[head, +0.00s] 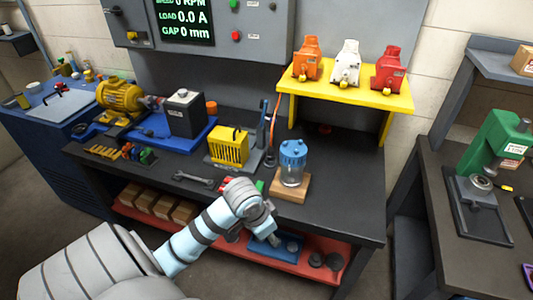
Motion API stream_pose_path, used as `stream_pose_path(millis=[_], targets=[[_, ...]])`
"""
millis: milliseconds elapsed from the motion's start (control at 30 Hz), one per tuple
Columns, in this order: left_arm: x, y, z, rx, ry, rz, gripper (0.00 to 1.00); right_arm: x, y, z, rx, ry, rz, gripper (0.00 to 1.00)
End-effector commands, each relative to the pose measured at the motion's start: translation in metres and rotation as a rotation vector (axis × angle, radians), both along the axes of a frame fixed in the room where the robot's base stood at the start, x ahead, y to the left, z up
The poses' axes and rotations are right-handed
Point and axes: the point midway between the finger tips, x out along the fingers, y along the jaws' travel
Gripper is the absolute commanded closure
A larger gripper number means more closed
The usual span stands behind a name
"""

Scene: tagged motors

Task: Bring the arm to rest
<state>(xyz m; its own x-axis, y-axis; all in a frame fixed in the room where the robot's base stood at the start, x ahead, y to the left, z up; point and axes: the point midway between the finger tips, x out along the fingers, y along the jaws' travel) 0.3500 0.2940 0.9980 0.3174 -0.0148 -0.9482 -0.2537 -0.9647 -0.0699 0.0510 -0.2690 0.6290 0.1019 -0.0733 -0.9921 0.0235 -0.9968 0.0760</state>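My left arm, with a grey shoulder and light blue and dark banded links, reaches in from the lower left. Its gripper (270,240) points down in front of the black workbench's front edge, above the red lower shelf in the picture. The fingertips are small and partly hidden by the wrist, so I cannot tell whether they are open. Nothing is clearly seen in them. My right gripper is not in view.
The black workbench (335,215) holds a yellow motor (120,97), a yellow cage (229,147), a wrench (193,179) and a blue-topped jar (292,162) on a wooden block. Padlock-like tags stand on a yellow shelf (345,92). A green press (490,150) stands right.

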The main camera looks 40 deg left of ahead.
Motion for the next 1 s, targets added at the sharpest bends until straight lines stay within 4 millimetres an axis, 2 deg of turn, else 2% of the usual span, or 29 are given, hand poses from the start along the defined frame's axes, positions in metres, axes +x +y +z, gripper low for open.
stream_pose_path(millis=[167,667,767,833,867,900,967,1000], targets=[[-0.009,-0.005,-0.007,-0.001,-0.001,0.007,0.66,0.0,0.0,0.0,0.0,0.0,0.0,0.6],[-0.009,-0.005,-0.007,0.0,-0.001,0.006,0.66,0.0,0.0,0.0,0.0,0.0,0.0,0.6],[0.002,-0.007,-0.003,-0.01,-0.055,0.004,0.66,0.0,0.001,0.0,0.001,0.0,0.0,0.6],[0.025,-0.003,-0.003,-0.017,-0.144,0.024,0.66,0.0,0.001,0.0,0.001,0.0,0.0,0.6],[0.037,0.005,-0.01,-0.015,-0.183,0.047,0.66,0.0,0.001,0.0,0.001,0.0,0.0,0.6],[0.053,0.018,-0.027,-0.012,-0.228,0.09,0.66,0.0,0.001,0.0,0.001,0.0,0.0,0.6],[0.063,0.04,-0.077,0.002,-0.268,0.162,0.66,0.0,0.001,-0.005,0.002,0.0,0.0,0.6],[0.058,0.052,-0.116,0.017,-0.274,0.2,0.66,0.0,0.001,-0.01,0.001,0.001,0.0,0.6]])
